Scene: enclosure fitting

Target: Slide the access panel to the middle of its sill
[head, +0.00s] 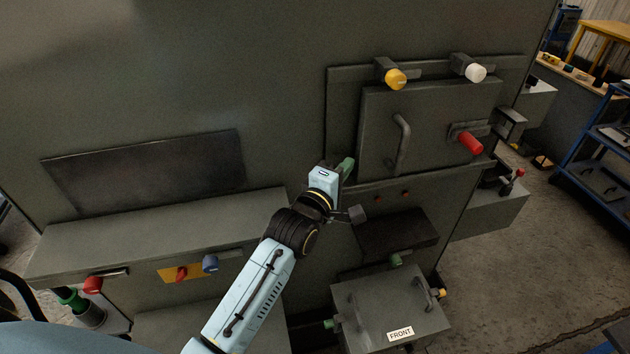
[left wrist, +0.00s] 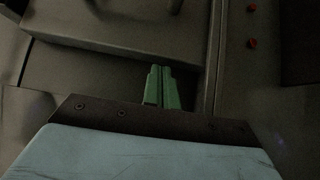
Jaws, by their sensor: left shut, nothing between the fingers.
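The access panel (head: 378,128) is a dark grey upright plate with a vertical bar handle (head: 402,145), set in a wider frame on the large grey enclosure. Its lower edge is at the sill (head: 425,177), and a strip of backing shows to its left. My left gripper (head: 347,166) has green fingers, shut and empty, at the lower left side of the panel. In the left wrist view the closed fingers (left wrist: 160,68) point at the panel's edge (left wrist: 115,42); I cannot tell whether they touch. My right gripper is not in view.
A yellow-ended clamp (head: 395,78) and a white-ended clamp (head: 475,71) are above the panel; a red handle (head: 470,143) is at its right. A ledge (head: 150,230) juts out at left. A box marked FRONT (head: 385,305) is below. Open floor lies right.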

